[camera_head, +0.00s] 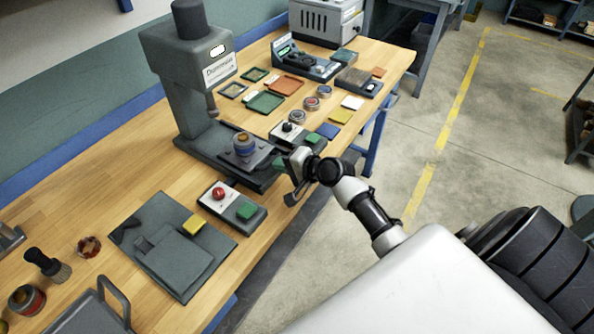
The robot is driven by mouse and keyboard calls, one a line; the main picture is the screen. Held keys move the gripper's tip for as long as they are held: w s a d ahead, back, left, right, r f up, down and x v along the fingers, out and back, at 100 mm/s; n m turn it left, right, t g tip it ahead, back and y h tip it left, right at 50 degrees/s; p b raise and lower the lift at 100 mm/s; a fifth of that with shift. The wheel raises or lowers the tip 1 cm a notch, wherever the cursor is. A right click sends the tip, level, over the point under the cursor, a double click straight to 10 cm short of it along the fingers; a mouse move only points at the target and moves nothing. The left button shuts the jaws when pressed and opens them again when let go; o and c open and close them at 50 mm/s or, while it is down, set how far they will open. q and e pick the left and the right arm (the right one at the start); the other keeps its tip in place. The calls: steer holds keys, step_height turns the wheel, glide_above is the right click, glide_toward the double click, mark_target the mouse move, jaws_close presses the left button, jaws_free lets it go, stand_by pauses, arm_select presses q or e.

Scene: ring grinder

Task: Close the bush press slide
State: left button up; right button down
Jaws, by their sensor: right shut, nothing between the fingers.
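The bush press (190,85) is a tall grey machine at the left-back edge of the wooden bench. Its slide (262,160) is a dark plate low at its front, towards the bench's front edge. My right gripper (292,185) is shut and empty at the front end of the slide, by the bench edge. I cannot tell whether it touches the slide. My left gripper is out of view.
A control box with a red button (219,192) and a second box (289,127) flank the slide. A grey fixture (180,245) lies front left. Several coloured trays and ring parts cover the back of the bench.

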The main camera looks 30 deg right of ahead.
mark_target(253, 149)
steer(key=w+a, duration=0.1)
steer(key=w, duration=0.2)
steer(key=w+a+b, duration=0.1)
steer(key=w, duration=0.2)
steer(key=w+a, duration=0.2)
steer(key=w, duration=0.1)
steer(key=shift+w+f+b, duration=0.1)
steer(key=shift+w+b, duration=0.05)
steer(key=shift+b, duration=0.2)
steer(key=shift+r, duration=0.2)
steer(key=shift+s+d+r, duration=0.15)
steer(key=shift+s+d, duration=0.1)
steer(key=shift+s, duration=0.2)
steer(key=v, duration=1)
